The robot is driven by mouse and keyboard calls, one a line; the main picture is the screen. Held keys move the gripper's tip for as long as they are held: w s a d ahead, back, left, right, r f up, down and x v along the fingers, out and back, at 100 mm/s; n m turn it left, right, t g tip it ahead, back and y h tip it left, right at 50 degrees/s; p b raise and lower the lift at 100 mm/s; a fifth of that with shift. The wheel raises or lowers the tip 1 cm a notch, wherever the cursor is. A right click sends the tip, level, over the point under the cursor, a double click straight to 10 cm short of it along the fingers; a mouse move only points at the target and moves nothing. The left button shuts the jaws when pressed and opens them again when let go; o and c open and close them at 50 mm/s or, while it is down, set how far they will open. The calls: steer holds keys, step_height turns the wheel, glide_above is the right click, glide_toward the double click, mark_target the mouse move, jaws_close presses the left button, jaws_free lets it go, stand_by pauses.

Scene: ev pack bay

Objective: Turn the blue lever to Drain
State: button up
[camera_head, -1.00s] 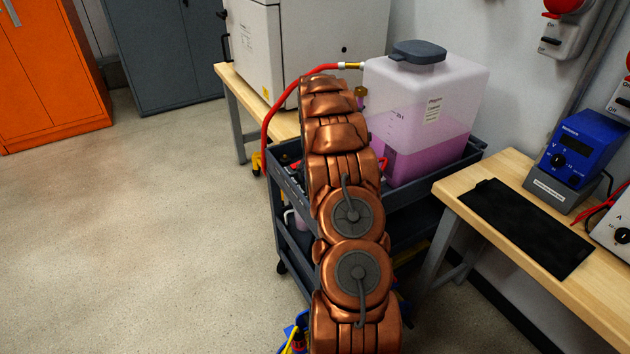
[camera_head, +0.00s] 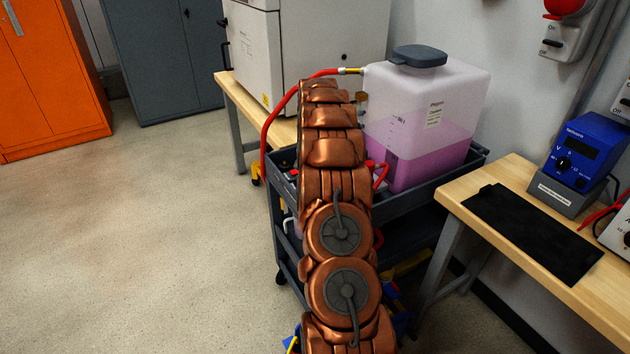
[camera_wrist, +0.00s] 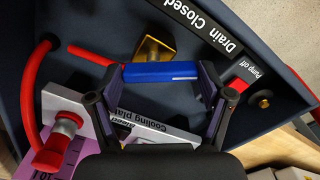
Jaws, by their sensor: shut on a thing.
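In the wrist view the blue lever (camera_wrist: 160,72) lies across the space between my two fingertips, beside a brass valve body (camera_wrist: 156,48). My gripper (camera_wrist: 162,78) is shut on the lever, with a finger at each end of it. A black label reading "Drain Closed" (camera_wrist: 200,25) is just above and to the right. In the head view my arm hides the gripper and the lever.
A tank of pink liquid (camera_head: 425,120) stands on the dark cart (camera_head: 440,182). A wooden bench (camera_head: 480,205) is at right.

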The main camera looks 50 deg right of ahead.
stand_by(0.3)
steer(key=o, duration=1.1)
steer(key=shift+r, duration=0.1)
step_height(320, 180, up, 12)
steer(key=shift+f, duration=0.1)
stand_by(0.4)
